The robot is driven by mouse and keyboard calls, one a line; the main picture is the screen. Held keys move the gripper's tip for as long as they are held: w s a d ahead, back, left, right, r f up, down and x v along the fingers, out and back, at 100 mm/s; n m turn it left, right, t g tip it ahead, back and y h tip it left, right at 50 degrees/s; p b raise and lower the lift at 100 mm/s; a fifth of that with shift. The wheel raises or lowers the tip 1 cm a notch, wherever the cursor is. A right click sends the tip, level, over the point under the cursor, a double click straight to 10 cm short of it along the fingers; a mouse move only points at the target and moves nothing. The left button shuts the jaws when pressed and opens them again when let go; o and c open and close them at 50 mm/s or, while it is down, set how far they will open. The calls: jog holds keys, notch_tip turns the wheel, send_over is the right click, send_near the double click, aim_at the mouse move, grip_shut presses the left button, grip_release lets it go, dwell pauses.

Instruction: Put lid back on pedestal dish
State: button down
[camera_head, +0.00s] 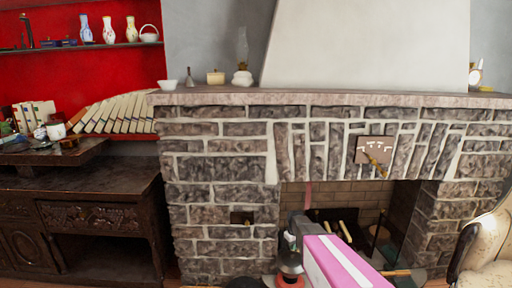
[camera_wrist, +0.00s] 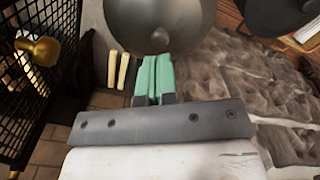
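The lid (camera_wrist: 185,16) is a dark grey, smooth, domed piece with a rounded knob, at the top middle of the wrist view. My gripper (camera_wrist: 154,62) has green fingers almost together, with only a narrow gap. Their tips meet the lid's near edge just below the knob, and they look shut on it; the exact grip is hard to see. In the head view my arm reaches in from the bottom, before the fireplace. The pedestal dish is not clearly identifiable; a dark rounded thing (camera_wrist: 280,14) is cut off at the wrist view's top right.
A stone fireplace (camera_head: 220,170) stands ahead, its mantel (camera_head: 330,99) holding a white bowl (camera_head: 168,85), a candle (camera_head: 215,77) and an oil lamp (camera_head: 242,75). A dark carved cabinet (camera_head: 100,195) is left, an armchair (camera_head: 490,245) right. A black mesh screen (camera_wrist: 50,85) is close on the wrist view's left.

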jog(key=shift+r, duration=1.55)
jog(key=s+r+m, duration=0.3)
jog(key=s+r, duration=0.4)
jog(key=s, duration=0.3)
jog(key=s+r+m, duration=0.3)
jog(key=s+r, duration=0.4)
jog(key=s, duration=0.4)
jog(key=shift+s, duration=0.15)
